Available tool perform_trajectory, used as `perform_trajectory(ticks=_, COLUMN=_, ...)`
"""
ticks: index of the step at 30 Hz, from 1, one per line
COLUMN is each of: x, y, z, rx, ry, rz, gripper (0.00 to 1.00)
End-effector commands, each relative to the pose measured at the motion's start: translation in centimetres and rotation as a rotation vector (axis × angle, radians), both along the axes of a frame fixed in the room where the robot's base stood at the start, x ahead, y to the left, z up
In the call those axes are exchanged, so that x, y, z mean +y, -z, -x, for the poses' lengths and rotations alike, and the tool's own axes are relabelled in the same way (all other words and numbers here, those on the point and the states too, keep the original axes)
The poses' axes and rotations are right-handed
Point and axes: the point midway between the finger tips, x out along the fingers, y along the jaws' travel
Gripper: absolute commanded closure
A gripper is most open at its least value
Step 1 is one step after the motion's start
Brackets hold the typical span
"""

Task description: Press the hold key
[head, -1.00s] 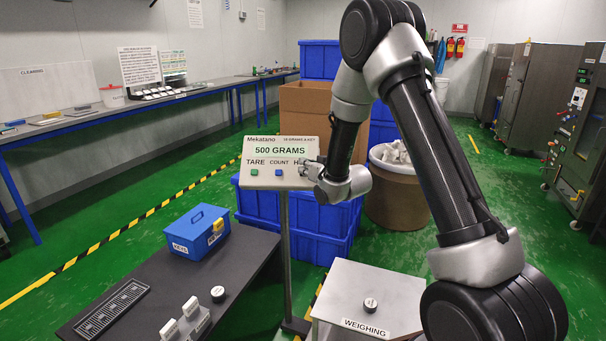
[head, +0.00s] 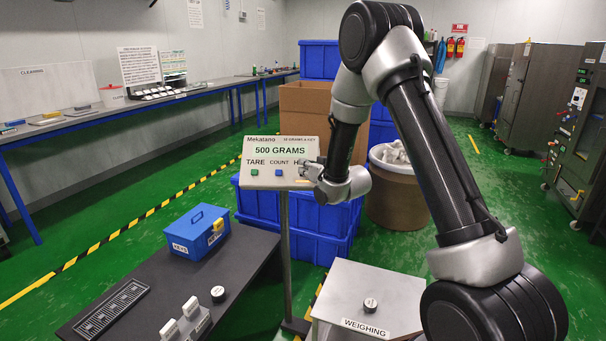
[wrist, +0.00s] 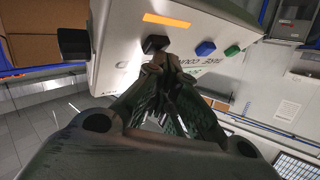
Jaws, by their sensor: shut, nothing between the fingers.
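The scale's display head (head: 258,150) stands on a post and reads "500 GRAMS". Its labels read TARE, COUNT and a third starting with H, mostly hidden by my gripper. A green key (head: 254,172) is under TARE and a blue key (head: 279,172) under COUNT. The wrist view shows the green key (wrist: 232,51), the blue key (wrist: 205,48) and a black key (wrist: 155,44) in the hold position. My gripper (wrist: 162,63) is shut and empty, its fingertips right at the black key; I cannot tell whether they touch. An orange strip (wrist: 166,19) shows on the panel beside that key.
A weighing platform (head: 398,290) with a small dark-topped weight (head: 370,305) stands below my arm. A dark table (head: 150,318) holds a blue box (head: 197,232) at front left. Blue crates (head: 328,228) and a bin (head: 396,205) stand behind. Green floor is open to the left.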

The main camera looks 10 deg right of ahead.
Motion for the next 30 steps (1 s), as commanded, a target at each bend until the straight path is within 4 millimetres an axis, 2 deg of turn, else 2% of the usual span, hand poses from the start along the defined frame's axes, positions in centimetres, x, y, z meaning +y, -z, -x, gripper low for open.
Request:
perform_trajectory(ticks=9, x=0.3, y=-1.0, z=1.0, rx=0.0, ry=0.0, rz=0.0, gripper=1.0)
perform_trajectory(ticks=20, x=0.3, y=-1.1, z=1.2, rx=0.0, ry=0.0, rz=0.0, gripper=1.0)
perform_trajectory(ticks=30, x=1.0, y=-3.4, z=3.3, rx=-0.001, ry=-0.001, rz=0.0, gripper=1.0)
